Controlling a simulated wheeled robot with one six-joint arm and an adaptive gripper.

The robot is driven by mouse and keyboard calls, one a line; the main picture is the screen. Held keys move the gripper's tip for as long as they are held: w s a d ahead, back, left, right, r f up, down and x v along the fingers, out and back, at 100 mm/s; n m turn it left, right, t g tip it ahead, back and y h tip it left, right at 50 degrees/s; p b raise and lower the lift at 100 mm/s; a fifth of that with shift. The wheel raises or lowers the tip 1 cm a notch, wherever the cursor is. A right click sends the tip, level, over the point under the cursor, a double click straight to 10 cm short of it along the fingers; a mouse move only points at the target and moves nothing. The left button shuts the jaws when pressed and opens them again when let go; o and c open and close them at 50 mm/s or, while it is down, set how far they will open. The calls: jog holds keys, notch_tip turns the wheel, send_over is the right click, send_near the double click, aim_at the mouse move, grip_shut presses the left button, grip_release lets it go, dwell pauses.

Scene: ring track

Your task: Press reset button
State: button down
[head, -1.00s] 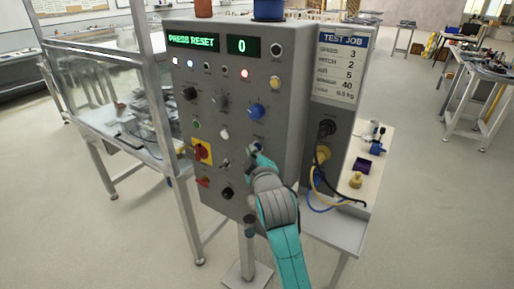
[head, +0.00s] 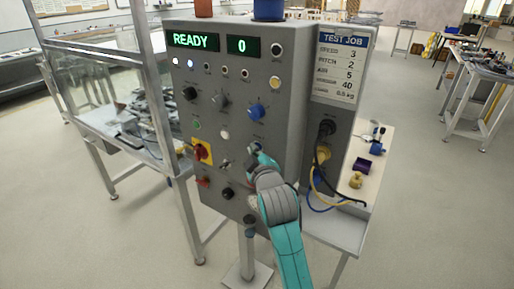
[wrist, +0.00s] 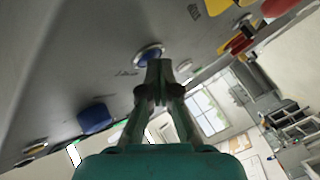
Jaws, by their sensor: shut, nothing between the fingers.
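The grey control panel (head: 235,100) shows READY in green on its left display (head: 193,41) and 0 on its right display (head: 243,46). The blue reset button (wrist: 148,54), in a pale ring, is just beyond my fingertips in the wrist view. My gripper (wrist: 158,68) is shut and empty, with its tips at or very close to the button; I cannot tell whether they touch. In the head view my gripper (head: 255,152) is at the panel's lower right and mostly hides the button.
A blue knob (head: 256,111) is above my gripper. A red and yellow switch (head: 202,151) and a black knob (head: 228,193) are to its left. A side table (head: 335,228) with cables and small parts stands at right. Open floor (head: 430,200) lies farther right.

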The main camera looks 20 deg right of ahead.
jog(key=shift+s+a, duration=0.5)
jog(key=shift+a, duration=0.15)
jog(key=s+a, duration=0.1)
jog(key=a, duration=0.1)
jog(key=s+a, duration=0.2)
dwell(0.7)
jog(key=shift+f, duration=0.1)
dwell(0.6)
